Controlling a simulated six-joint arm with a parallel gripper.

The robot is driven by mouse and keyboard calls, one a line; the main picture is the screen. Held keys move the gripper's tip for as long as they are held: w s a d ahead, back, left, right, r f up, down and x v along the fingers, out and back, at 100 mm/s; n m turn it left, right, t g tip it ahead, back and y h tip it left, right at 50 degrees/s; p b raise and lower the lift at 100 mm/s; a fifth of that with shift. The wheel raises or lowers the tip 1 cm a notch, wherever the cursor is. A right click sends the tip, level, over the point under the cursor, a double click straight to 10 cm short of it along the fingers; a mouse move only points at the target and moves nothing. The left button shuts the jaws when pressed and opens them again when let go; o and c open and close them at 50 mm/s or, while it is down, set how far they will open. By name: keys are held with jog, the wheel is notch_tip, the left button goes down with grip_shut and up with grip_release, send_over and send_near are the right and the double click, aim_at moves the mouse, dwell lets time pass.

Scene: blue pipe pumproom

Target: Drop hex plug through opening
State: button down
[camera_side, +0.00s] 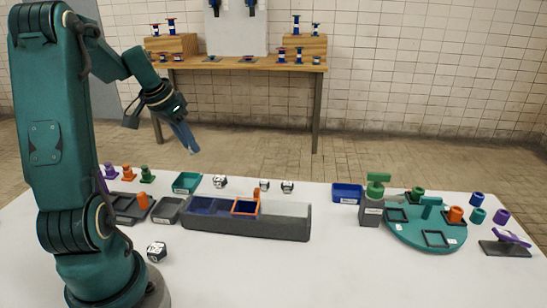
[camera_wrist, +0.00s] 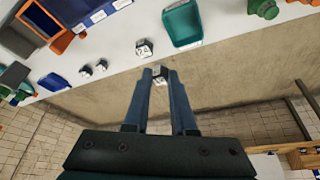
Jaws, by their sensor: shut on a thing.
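My gripper (camera_side: 190,148) is raised at the left, above and behind the white table. In the wrist view its blue fingers (camera_wrist: 158,78) are shut on a small pale grey-white thing (camera_wrist: 158,74) at their tips. It is too small to tell whether this is the hex plug. A long grey tray (camera_side: 290,231) on the table has blue compartments and an orange square frame (camera_side: 244,207) around an opening. The orange frame also shows in the wrist view (camera_wrist: 62,43). My gripper is well apart from it.
White cubes with dark marks (camera_side: 219,182) stand behind the tray, near a teal bin (camera_side: 187,183). A blue bin (camera_side: 347,192) and a round green platform (camera_side: 412,240) with square frames are at the right. A dark tray (camera_side: 120,209) is at the left. The front table is mostly clear.

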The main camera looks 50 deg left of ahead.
dwell(0.3)
jog(key=w+d+r+m+g+h, duration=0.1)
jog(key=w+d+m+h, duration=0.1)
jog(key=d+m, duration=0.55)
jog(key=w+d+m+h, duration=0.25)
jog(key=d+m, duration=0.25)
jog(key=d, duration=0.5)
jog(key=shift+s+f, duration=0.15)
jog(key=shift+f, duration=1.05)
jog(key=shift+s+f, duration=0.2)
jog(key=shift+f, duration=1.05)
jog(key=shift+s+f, duration=0.15)
jog(key=shift+f, duration=1.05)
jog(key=c, duration=0.7)
grip_release()
jog(key=shift+o, duration=0.2)
jog(key=shift+a+r, duration=0.1)
